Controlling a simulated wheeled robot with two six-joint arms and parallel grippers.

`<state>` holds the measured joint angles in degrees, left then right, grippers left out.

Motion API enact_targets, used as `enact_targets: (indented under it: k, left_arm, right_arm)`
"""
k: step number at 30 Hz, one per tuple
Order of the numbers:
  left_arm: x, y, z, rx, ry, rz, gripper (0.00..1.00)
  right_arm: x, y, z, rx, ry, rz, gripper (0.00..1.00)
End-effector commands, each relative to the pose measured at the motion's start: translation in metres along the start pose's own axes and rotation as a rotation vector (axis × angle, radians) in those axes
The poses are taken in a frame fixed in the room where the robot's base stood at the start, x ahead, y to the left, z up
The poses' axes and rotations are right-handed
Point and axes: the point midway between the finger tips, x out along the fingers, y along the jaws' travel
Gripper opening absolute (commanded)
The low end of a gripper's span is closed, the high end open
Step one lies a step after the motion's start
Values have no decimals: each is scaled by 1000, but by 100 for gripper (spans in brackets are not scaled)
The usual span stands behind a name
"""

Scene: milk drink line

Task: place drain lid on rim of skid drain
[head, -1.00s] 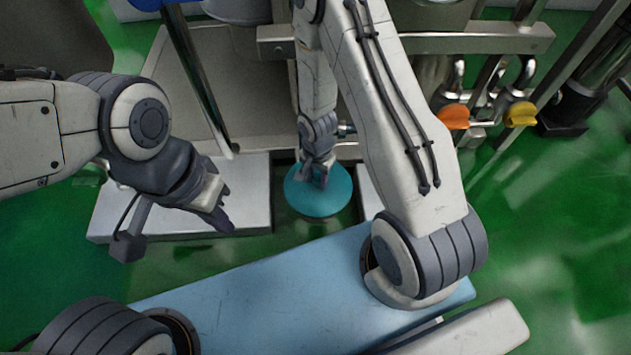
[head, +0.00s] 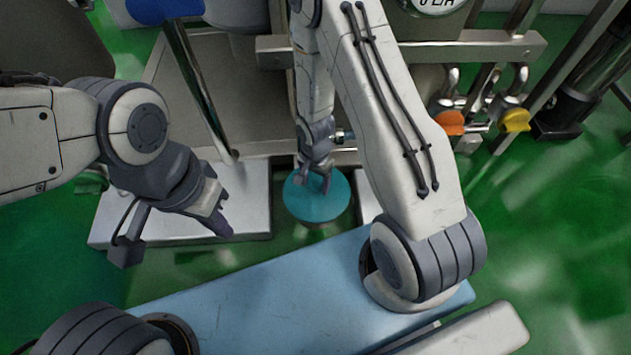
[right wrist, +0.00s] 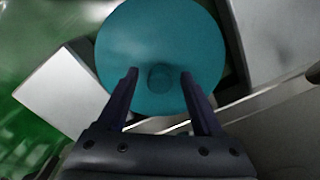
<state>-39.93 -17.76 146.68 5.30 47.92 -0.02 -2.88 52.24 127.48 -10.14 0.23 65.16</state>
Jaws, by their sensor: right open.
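The drain lid is a round teal disc (head: 304,208) with a small knob on top. In the right wrist view the lid (right wrist: 160,40) fills the upper middle, its knob (right wrist: 160,77) between my fingers. My right gripper (head: 316,184) is over the lid. Its fingers (right wrist: 160,78) are open, one on each side of the knob with a gap to each. The skid drain (head: 318,230) shows only as a dim shape under the lid's near edge. I cannot tell whether the lid is seated all round. My left gripper (head: 222,217) hangs empty to the left; its jaw opening is unclear.
Pale metal plates (head: 250,208) lie left and right of the lid. The steel skid frame (head: 400,48) with pipes and orange (head: 450,122) and yellow (head: 515,120) valve handles stands behind. Green floor is open at the right.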

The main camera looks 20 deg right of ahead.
Motion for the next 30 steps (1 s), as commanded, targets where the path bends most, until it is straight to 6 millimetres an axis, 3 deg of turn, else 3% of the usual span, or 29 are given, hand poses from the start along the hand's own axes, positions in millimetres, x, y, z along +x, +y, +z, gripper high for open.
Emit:
enact_targets:
  k: [1,3,15,25,28,30]
  left_arm:
    - [-16,1,-1,0,0,0,0]
    - [-28,2,-2,0,0,0,0]
    - [-87,6,-5,0,0,0,0]
    - [-102,7,-5,0,0,0,0]
    - [-101,7,-5,0,0,0,0]
    - [-101,7,-5,0,0,0,0]
  right_arm:
    - [-16,0,0,1,0,0,68]
    - [-29,0,0,-1,0,0,68]
    - [-90,0,0,-1,0,0,68]
    - [-115,-4,2,-29,3,-4,68]
    - [-142,-15,13,-131,10,-10,68]
    - [-172,-24,28,-255,17,-17,68]
